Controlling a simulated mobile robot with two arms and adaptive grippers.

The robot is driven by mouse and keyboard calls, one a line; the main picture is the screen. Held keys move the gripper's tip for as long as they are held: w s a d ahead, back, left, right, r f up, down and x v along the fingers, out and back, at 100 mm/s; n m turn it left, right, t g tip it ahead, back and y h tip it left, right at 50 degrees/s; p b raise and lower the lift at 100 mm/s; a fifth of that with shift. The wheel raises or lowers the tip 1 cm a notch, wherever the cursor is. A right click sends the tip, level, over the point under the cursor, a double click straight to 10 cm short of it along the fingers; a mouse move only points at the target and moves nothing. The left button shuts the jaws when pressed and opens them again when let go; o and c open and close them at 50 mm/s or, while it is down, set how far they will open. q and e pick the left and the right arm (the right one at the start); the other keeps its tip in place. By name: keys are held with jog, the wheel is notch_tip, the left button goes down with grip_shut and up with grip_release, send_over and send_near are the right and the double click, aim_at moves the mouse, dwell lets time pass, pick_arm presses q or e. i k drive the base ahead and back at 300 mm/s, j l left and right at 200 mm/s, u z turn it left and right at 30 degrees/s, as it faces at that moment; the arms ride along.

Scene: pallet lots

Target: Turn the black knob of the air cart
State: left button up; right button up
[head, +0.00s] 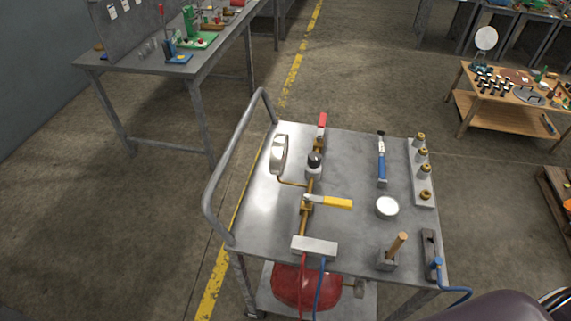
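The air cart (265,205) is a grey metal cart in the middle of the head view, with a tubular handle on its left. The black knob (315,159) sits on a pale, silvery base on the brass pipe (304,226) running along the cart top. A round gauge (279,155) stands just left of the knob. A red lever (322,120) is behind it and a yellow lever (335,202) in front, pointing right. Nothing touches the knob. Neither of my grippers shows.
On the cart's right are a blue-handled tool (381,165), a white disc (387,207), a rack of brass fittings (423,171) and a wooden-handled item (397,246). A red tank (305,287) sits below. A workbench (130,66) stands back left, a wooden table (463,99) back right.

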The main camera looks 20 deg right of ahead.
aim_at(314, 158)
jog(key=k+l+u, duration=0.15)
jog(key=l, duration=0.4)
jog(key=k+l+u, duration=0.15)
jog(key=k+l, duration=0.25)
jog(key=l, duration=0.15)
jog(key=k+l+u, duration=0.15)
jog(key=k+l, duration=0.2)
jog(key=k+l+u, duration=0.15)
jog(key=k+l, duration=0.2)
jog(key=l, duration=0.25)
